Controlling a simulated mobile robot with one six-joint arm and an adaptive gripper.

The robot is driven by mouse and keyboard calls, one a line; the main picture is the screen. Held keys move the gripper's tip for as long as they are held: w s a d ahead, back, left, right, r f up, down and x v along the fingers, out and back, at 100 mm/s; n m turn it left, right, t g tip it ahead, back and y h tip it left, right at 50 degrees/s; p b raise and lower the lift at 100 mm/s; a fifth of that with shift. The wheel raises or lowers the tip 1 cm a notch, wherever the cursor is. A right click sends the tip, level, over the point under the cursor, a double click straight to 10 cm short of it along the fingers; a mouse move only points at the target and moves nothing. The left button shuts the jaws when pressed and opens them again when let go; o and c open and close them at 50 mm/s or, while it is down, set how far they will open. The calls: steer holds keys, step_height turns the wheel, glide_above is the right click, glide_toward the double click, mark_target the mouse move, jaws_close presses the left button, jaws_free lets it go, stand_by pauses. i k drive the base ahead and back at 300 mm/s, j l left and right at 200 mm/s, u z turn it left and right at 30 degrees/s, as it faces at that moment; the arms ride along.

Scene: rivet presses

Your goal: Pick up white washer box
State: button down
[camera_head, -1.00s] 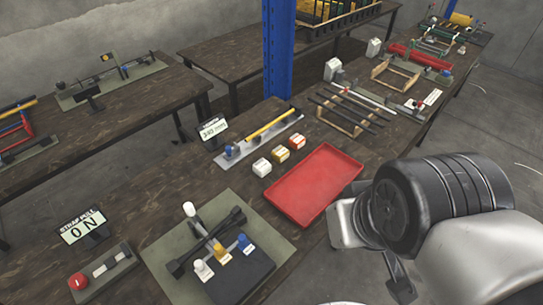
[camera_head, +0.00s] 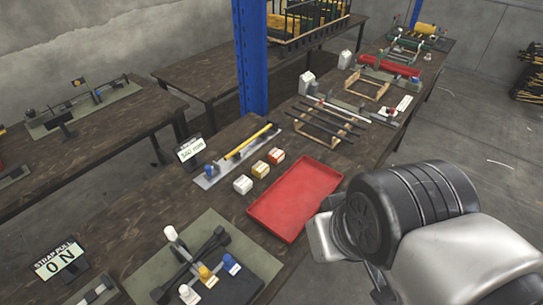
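The white washer box (camera_head: 243,184) is a small white box at the left end of a short row of three small boxes on the dark wooden bench. It stands just left of the red tray (camera_head: 296,198), apart from it. My gripper (camera_head: 352,268) shows only in part, as grey metal pieces beside and under the black wrist joint at the lower right. It is to the right of the box and well apart from it. My arm hides most of the gripper, so its opening and anything in it cannot be seen.
A gauge plate with a yellow rod (camera_head: 247,142) lies behind. A blue column (camera_head: 251,60) rises at the back. A fixture with coloured knobs (camera_head: 206,272) is in front.

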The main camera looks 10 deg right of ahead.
mark_target(243, 184)
steer(key=i+l+u, duration=0.35)
steer(key=l, duration=0.3)
steer(key=i+l+u, duration=0.2)
steer(key=l, duration=0.2)
steer(key=i+l+u, duration=0.2)
steer(key=l, duration=0.2)
